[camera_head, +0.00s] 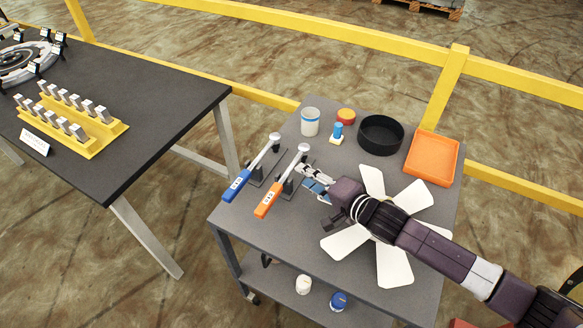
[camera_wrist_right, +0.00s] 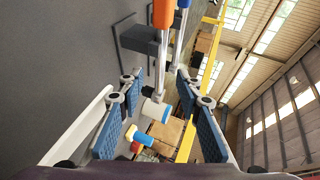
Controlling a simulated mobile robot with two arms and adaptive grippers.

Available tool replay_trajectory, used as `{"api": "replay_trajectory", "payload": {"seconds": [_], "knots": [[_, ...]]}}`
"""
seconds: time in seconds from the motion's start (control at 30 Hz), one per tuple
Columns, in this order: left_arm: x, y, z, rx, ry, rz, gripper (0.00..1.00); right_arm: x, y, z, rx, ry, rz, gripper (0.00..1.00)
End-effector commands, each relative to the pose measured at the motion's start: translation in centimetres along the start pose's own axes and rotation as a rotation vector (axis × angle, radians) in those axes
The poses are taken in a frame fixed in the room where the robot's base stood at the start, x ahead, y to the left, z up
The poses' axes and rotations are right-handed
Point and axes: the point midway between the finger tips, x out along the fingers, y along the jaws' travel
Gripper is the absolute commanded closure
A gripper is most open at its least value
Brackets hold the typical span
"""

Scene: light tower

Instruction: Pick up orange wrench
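The orange wrench has an orange handle (camera_head: 268,199) and a metal shaft, and leans in a dark holder on the grey cart, handle toward the front. In the right wrist view its orange handle (camera_wrist_right: 163,13) is at the top, and its shaft runs down between my fingers. My right gripper (camera_head: 306,180) is just right of the wrench in the head view. In the wrist view the right gripper (camera_wrist_right: 158,84) has its blue-padded fingers spread, with no visible contact. My left gripper is not in view.
A blue-handled wrench (camera_head: 237,186) lies parallel, just left of the orange one. A white fan (camera_head: 393,270) is under my right arm. A white cup (camera_head: 310,122), black bowl (camera_head: 380,134) and orange tray (camera_head: 432,156) stand behind. A dark table (camera_head: 130,85) is at left.

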Motion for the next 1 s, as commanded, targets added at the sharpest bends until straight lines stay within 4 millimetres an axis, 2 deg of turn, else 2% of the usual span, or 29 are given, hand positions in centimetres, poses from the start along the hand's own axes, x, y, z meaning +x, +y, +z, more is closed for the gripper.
{"api": "replay_trajectory", "payload": {"seconds": [0.17, 0.33, 0.5, 0.8, 0.83, 1.0], "knots": [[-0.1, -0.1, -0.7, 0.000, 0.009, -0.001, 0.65, 1.4, -0.1, 0.0, 0.000, 0.000, -0.002, 0.68], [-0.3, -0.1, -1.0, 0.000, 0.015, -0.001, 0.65, 4.0, -0.1, 0.0, -0.001, 0.000, -0.001, 0.68], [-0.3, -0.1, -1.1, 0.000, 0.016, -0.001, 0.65, 5.8, 0.0, 0.0, 0.000, 0.000, 0.001, 0.68], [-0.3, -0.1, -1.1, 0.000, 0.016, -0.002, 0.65, 6.2, 0.0, 0.0, -0.001, 0.000, 0.000, 0.68], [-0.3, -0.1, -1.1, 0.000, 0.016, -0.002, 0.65, 6.1, 0.0, 0.0, -0.001, 0.000, 0.000, 0.69], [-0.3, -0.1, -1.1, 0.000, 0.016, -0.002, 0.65, 6.1, 0.0, 0.0, 0.000, 0.000, 0.000, 0.88]]}}
